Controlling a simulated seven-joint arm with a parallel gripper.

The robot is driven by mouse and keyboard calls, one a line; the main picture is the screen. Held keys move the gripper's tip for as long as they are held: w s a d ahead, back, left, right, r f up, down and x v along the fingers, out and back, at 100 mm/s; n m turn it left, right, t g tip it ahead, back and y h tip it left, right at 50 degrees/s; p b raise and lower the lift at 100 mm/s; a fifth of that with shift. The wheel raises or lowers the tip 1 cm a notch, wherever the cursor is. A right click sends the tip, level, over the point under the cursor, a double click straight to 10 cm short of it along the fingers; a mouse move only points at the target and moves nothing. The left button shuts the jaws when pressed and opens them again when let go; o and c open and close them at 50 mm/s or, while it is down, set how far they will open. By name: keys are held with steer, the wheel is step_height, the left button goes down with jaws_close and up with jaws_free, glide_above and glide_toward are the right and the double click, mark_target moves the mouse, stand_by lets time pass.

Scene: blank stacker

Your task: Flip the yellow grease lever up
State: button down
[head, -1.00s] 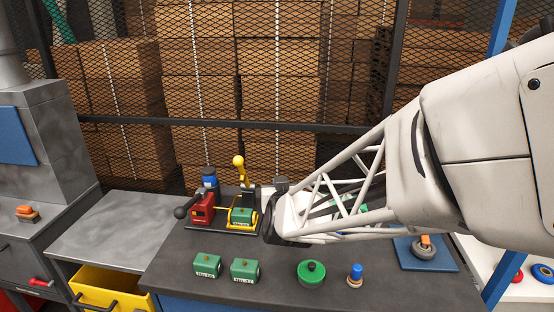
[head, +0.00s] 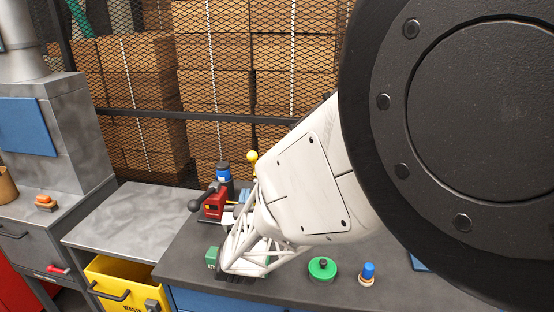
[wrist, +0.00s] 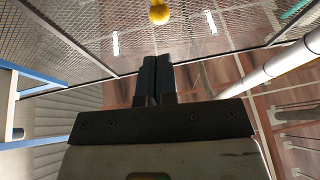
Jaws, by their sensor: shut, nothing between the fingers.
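The yellow ball knob of the grease lever (head: 252,157) shows above my arm in the head view. The lower part of the lever is hidden behind the arm. In the wrist view the yellow knob (wrist: 159,11) is at the top edge, beyond the fingertips and apart from them in the picture. My gripper (wrist: 157,60) has its two dark fingers shut together and empty, pointing towards the knob. In the head view the fingers cannot be made out behind my white lattice wrist.
A red unit with a black-knobbed handle (head: 214,203) and a blue-capped bottle (head: 223,174) stand left of the lever. A green block (head: 212,257), a green round part (head: 322,269) and a blue-topped peg (head: 367,272) are nearer on the bench. Mesh fencing stands behind.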

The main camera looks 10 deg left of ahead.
mark_target(252, 159)
steer(key=shift+w, duration=0.2)
steer(key=shift+x, duration=4.85)
steer(key=shift+r, duration=0.2)
steer(key=shift+w+r+g, duration=0.45)
steer(key=shift+w+g, duration=0.05)
steer(key=shift+w, duration=0.1)
steer(key=w+r+g, duration=0.2)
steer(key=w, duration=0.1)
steer(key=shift+w+r+g+h, duration=0.25)
steer(key=shift+w+g+h, duration=0.05)
steer(key=shift+h, duration=0.1)
steer(key=shift+w+r+m+g, duration=0.25)
steer(key=shift+w+m+g, duration=0.05)
steer(key=shift+w, duration=0.55)
steer(key=shift+w+r, duration=0.2)
steer(key=shift+w, duration=0.3)
steer(key=shift+w+r, duration=0.2)
steer(key=shift+w, duration=0.25)
